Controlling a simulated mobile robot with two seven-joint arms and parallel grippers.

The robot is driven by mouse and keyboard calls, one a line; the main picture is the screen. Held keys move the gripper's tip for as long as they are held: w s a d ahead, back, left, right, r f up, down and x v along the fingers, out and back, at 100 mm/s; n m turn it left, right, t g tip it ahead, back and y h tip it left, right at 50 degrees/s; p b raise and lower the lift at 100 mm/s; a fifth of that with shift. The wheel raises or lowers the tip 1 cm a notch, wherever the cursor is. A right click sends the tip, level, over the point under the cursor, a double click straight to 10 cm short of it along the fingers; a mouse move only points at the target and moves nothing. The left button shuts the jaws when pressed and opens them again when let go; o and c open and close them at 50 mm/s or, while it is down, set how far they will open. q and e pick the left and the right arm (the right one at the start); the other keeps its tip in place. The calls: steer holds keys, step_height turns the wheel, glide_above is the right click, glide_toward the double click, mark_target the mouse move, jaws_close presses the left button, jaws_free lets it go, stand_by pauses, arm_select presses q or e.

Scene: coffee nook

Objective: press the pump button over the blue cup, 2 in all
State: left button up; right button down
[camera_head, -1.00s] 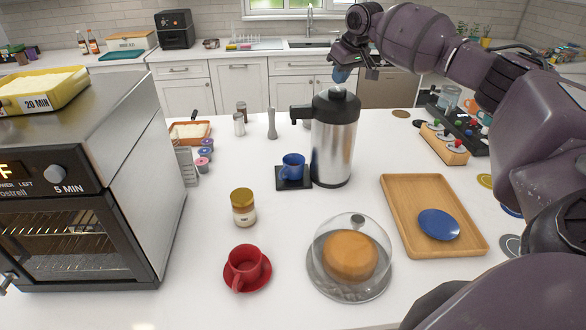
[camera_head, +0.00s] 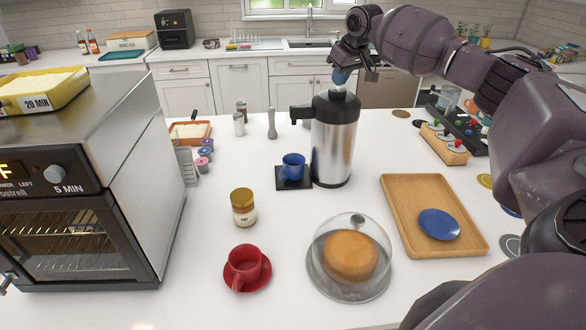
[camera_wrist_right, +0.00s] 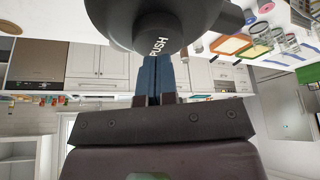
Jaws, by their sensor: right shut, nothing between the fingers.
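The pump pot (camera_head: 333,140) is a steel cylinder with a black lid and a spout pointing left. Its button (camera_head: 337,92) is on top of the lid. The blue cup (camera_head: 292,168) stands on a small black mat (camera_head: 293,184) below the spout. My right gripper (camera_head: 341,78) is shut and empty, with its blue fingertips right at the button. In the right wrist view the shut fingers (camera_wrist_right: 158,72) point at the lettering PUSH on the button (camera_wrist_right: 158,35). I cannot tell whether they touch it. My left gripper is not in view.
A glass dome over a cake (camera_head: 350,256), a wooden tray (camera_head: 405,212) with a blue plate, a red cup (camera_head: 245,268) and a jar (camera_head: 243,207) stand in front. A toaster oven (camera_head: 150,170) fills the left. The counter between them is clear.

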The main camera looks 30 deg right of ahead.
steer(key=shift+f, duration=1.2)
steer(key=shift+r, duration=1.6)
steer(key=shift+r, duration=0.1)
steer(key=shift+r, duration=2.9)
